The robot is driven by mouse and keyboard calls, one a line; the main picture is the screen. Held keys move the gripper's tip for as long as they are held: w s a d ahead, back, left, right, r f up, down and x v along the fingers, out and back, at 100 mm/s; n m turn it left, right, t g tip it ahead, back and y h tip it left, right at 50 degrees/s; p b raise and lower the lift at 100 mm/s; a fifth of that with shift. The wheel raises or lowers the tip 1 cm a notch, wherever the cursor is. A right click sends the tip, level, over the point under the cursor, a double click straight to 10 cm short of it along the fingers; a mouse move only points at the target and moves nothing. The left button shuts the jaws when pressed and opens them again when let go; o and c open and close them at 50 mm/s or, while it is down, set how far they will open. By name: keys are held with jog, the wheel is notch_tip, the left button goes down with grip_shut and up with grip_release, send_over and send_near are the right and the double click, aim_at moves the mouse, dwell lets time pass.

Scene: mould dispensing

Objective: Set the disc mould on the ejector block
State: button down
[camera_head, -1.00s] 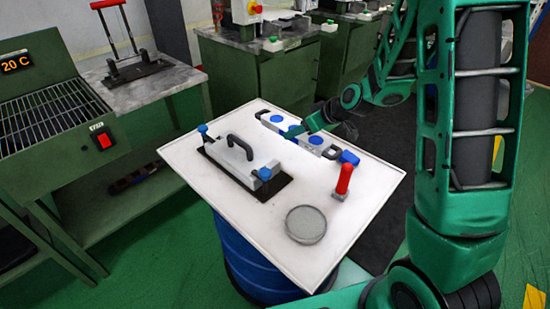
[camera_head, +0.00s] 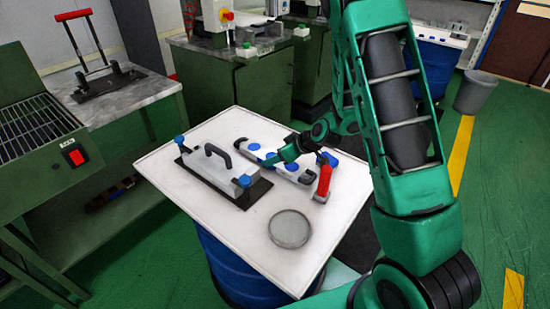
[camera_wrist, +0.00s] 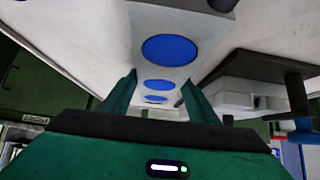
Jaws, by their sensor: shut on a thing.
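The disc mould (camera_head: 266,154) is a long pale bar with blue discs on top, over the back right of the white table. My gripper (camera_head: 290,151) is shut across its middle. In the wrist view the mould (camera_wrist: 172,80) runs between my two fingers (camera_wrist: 158,98). I cannot tell whether it touches the table. A pale block with a black handle (camera_head: 219,172) and blue knobs stands on a black plate beside it. A black base with a red-handled frame (camera_head: 105,78) stands on the marble-topped bench at left. I cannot tell which is the ejector block.
A red upright handle (camera_head: 324,180) stands close to the mould's right end. A round grey dish (camera_head: 290,229) lies near the front of the white table (camera_head: 245,232). A green machine with a grille (camera_head: 35,125) is at far left. Green floor lies open at right.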

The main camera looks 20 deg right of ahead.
jog(key=shift+f, duration=0.15)
jog(key=c, duration=0.7)
grip_release()
jog(key=v, duration=1.2)
jog(key=shift+s, duration=0.1)
